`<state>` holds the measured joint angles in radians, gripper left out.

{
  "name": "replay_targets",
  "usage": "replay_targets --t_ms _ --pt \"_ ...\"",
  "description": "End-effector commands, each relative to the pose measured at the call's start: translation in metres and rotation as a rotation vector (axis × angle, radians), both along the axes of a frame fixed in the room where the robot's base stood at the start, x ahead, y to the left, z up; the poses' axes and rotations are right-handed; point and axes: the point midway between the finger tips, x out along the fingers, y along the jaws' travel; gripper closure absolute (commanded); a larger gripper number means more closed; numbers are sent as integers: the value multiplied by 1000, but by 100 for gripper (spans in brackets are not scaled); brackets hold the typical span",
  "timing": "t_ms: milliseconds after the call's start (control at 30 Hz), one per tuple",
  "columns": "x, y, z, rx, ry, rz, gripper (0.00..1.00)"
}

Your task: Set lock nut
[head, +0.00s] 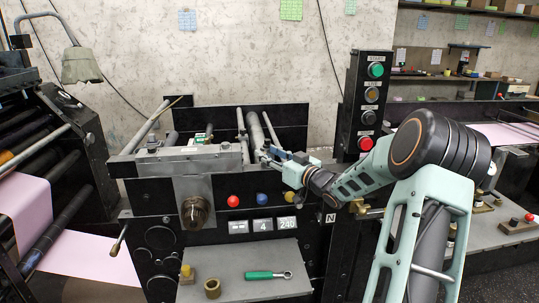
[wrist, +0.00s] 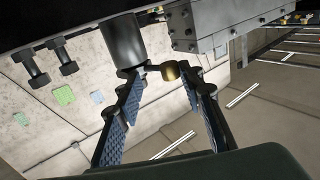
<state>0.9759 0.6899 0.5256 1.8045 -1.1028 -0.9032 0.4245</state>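My gripper (head: 272,157) reaches in from the right to the top of the press, beside the grey metal block (head: 190,159). In the wrist view my gripper (wrist: 165,78) is open, with its two blue-padded fingers wide apart. A small round brass piece (wrist: 172,71) shows between the fingertips, nearer the right one; it may be the lock nut. I cannot tell whether a finger touches it. A dark cylinder (wrist: 122,40) is just beyond the left fingertip. In the head view my gripper hides this spot. A green-handled wrench (head: 266,275) lies on the grey shelf (head: 235,257).
A brass ring (head: 212,289) and a yellow-topped piece (head: 187,274) stand on the shelf's left. Red, blue and yellow knobs (head: 233,201) line the front panel. A control box (head: 369,98) stands close behind my arm. The grey block (wrist: 215,22) hangs near the right finger.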

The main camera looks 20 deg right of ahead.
Motion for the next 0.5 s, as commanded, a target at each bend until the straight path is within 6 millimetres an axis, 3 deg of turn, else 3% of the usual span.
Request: replay_targets --t_ms 500 --pt "-2 -10 -1 -2 3 -18 68"
